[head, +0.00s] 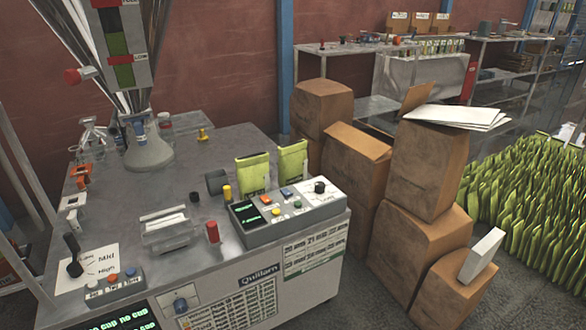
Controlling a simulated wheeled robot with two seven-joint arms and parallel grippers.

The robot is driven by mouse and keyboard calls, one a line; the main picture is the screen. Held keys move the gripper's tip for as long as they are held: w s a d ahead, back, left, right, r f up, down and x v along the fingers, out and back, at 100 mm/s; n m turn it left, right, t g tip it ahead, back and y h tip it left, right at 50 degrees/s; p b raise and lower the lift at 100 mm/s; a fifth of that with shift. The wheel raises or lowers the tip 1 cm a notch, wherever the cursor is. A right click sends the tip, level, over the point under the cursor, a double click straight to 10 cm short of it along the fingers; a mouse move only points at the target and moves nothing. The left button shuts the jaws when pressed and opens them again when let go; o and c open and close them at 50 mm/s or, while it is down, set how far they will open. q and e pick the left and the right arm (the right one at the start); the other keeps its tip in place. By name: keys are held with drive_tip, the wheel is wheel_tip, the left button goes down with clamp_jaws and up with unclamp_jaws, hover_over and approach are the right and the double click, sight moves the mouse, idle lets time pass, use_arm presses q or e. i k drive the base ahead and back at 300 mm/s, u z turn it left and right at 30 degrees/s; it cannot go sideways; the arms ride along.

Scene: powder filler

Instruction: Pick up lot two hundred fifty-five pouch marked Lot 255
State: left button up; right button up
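Two yellow-green pouches stand upright on the grey machine top behind the control box. The left pouch (252,172) and the right pouch (291,160) stand close together, and their lower parts are partly hidden by the control box. Any lot marking on them is too small to read, so I cannot tell which one is Lot 255. Many similar yellow-green pouches (530,205) stand in dense rows on the right. Neither of my grippers shows in the head view.
The machine top (130,215) carries a control box (290,213), a red knob (213,232), a clear tray (168,230) and a filler funnel (148,150). Shelves (375,48) stand at the back.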

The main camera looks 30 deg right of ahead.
sight(292, 159)
drive_tip(key=z, duration=0.5)
drive_tip(key=i, duration=0.5)
drive_tip(key=z, duration=0.3)
